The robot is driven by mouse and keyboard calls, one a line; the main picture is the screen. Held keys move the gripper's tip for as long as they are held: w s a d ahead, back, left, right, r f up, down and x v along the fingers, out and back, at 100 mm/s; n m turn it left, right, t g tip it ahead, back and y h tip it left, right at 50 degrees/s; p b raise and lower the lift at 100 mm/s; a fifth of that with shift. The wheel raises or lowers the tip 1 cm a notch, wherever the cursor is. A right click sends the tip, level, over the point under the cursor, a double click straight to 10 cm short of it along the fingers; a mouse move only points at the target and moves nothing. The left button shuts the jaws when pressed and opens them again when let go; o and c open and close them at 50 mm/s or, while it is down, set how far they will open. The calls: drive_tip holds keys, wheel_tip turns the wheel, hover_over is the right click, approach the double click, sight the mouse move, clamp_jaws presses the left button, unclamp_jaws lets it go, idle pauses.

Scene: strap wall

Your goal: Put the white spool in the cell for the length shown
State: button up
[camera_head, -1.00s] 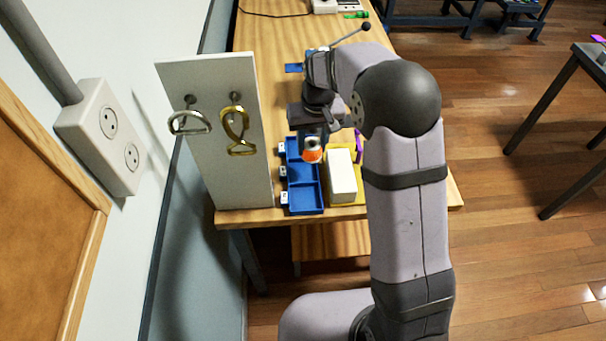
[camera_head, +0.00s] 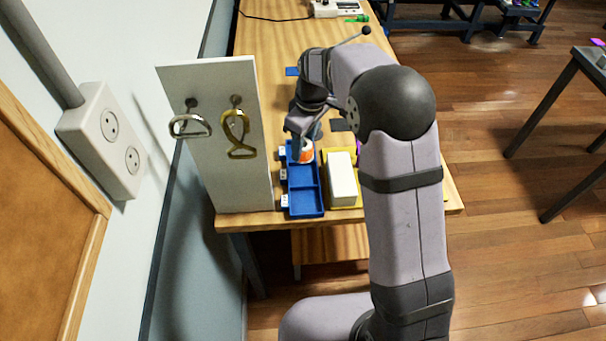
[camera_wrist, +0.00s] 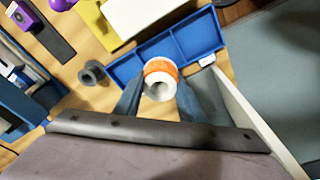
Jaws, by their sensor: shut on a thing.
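The white spool (camera_head: 306,152), with an orange band around it, is between the fingers of my gripper (camera_head: 305,139). In the wrist view the spool (camera_wrist: 160,72) shows its open end, with a blue-grey finger on each side, so my gripper (camera_wrist: 160,92) is shut on it. The blue tray (camera_head: 305,214) has cells in a row and white tags along its left side; the tag writing is too small to read. In the head view the spool is at the tray's far cell. I cannot tell whether it touches the tray (camera_wrist: 216,24).
A white upright panel (camera_head: 225,180) with a silver loop (camera_head: 188,127) and a gold loop (camera_head: 240,150) on pegs stands left of the tray. A white block (camera_head: 342,180) on a yellow base is close on the right. A grey ring (camera_wrist: 93,72) lies on the wooden table.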

drive_tip(key=shift+f+p, duration=1.55)
drive_tip(key=shift+f, duration=3.35)
drive_tip(key=shift+f, duration=0.15)
drive_tip(key=o, duration=0.8)
drive_tip(key=shift+o, duration=0.2)
drive_tip(key=r+b, duration=0.1)
drive_tip(key=r, duration=0.3)
drive_tip(key=r+b, duration=0.1)
drive_tip(key=r, duration=0.3)
drive_tip(key=s+d+r+b, duration=0.1)
drive_tip(key=r, duration=0.3)
drive_tip(key=shift+d+r, duration=0.1)
drive_tip(key=shift+r, duration=0.05)
